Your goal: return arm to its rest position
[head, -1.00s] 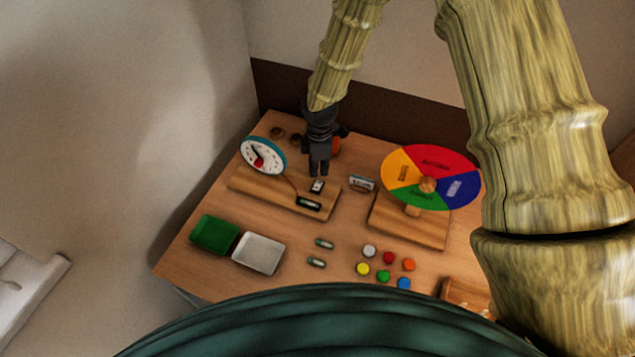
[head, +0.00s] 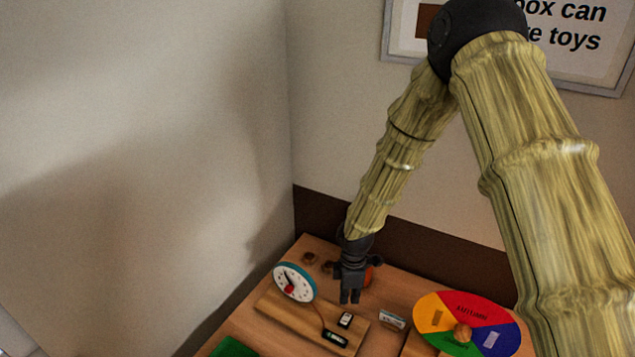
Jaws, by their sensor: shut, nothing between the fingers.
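My arm (head: 400,150), with a bamboo-like surface, reaches up and bends over at a dark joint near the top of the head view. From there it comes down toward the table. My gripper (head: 350,298) is dark and points down over the back of the table, just right of the clock dial. It is shut with nothing in it. It appears above the wooden board, apart from the small pieces there, and partly hides an orange round thing (head: 368,277) behind it.
The wooden table (head: 258,327) stands in a wall corner. A teal-rimmed clock dial (head: 305,283) stands on the wooden board (head: 275,306). A coloured season wheel (head: 430,309) stands at the right. A green tray (head: 233,349) shows at the bottom edge. A framed sign (head: 610,75) hangs on the wall.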

